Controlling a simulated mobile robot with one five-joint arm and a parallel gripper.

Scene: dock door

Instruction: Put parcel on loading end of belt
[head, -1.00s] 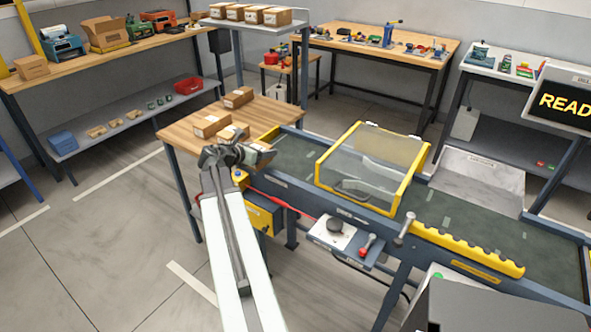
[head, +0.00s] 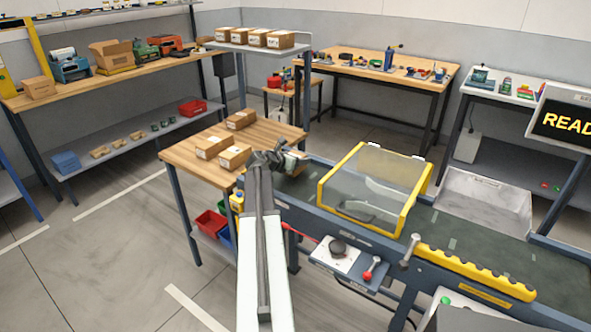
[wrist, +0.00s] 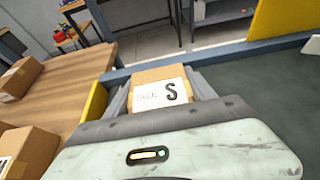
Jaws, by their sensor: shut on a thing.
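My gripper (head: 280,160) is shut on a small brown parcel (wrist: 158,88), which shows a white label marked "S" in the wrist view. In the head view the parcel (head: 297,160) is mostly hidden by my gripper. The belt (head: 296,184) is dark green; its left end is beside the wooden table, and my gripper is over that end. In the wrist view the belt (wrist: 270,95) is to the right of the parcel. I cannot tell whether the parcel touches the belt.
Several parcels (head: 235,156) sit on the wooden table (head: 190,152) at the left. A clear hood with a yellow frame (head: 345,172) covers the belt's middle. A control box (head: 338,250) with a knob and lever is on the front side. Belt between table and hood is clear.

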